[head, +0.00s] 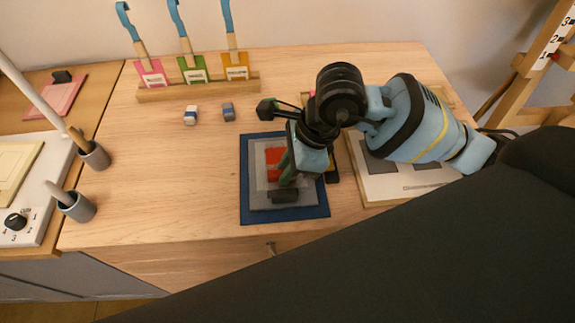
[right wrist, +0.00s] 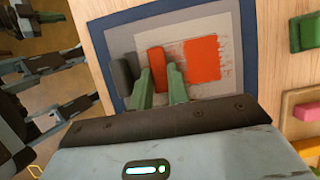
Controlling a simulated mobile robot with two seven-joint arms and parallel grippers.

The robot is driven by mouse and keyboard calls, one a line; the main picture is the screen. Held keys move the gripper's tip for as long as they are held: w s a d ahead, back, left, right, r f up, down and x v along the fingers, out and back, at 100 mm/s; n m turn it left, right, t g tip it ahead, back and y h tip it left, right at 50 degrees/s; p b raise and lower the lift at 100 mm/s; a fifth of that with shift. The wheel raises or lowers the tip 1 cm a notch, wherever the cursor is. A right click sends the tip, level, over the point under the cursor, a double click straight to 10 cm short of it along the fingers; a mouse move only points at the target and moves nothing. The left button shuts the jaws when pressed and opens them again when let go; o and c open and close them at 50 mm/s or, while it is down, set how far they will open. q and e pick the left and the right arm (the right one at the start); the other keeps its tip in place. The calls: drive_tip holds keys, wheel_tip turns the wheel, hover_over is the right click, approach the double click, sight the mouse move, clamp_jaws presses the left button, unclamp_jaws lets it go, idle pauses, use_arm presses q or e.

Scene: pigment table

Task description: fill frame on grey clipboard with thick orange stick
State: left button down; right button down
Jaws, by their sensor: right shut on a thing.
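The grey clipboard (head: 313,203) lies on a blue mat (head: 246,185), with a lighter sheet and a dark clip (head: 284,196). An orange-red patch (head: 274,160) shows on the sheet. In the right wrist view the patch (right wrist: 204,58) is solid, with broken, streaky colour along its left side. My right gripper (right wrist: 161,76) is low over the sheet, shut on the thick orange stick (right wrist: 157,61). The stick is left of the solid patch; whether its tip touches the sheet is hidden. In the head view the right gripper (head: 286,168) partly covers the sheet.
A rack (head: 200,88) with pink, green and orange tags stands at the back. Two small blue-and-white blocks (head: 191,115) lie before it. A pale board (head: 385,188) lies right of the mat, partly under my arm. Grey cups (head: 94,155) stand left. The table between is clear.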

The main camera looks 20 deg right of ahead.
use_arm(q)
drive_tip(key=shift+s+f, duration=0.35)
drive_tip(key=shift+f, duration=0.15)
use_arm(e)
drive_tip(key=shift+w+d+r, duration=0.1)
drive_tip(key=shift+w+d, duration=0.15)
drive_tip(key=shift+w, duration=0.6)
drive_tip(key=shift+w+d, duration=0.2)
drive_tip(key=shift+w, duration=0.6)
use_arm(q)
drive_tip(key=shift+b, duration=0.3)
use_arm(e)
drive_tip(key=shift+s, duration=0.1)
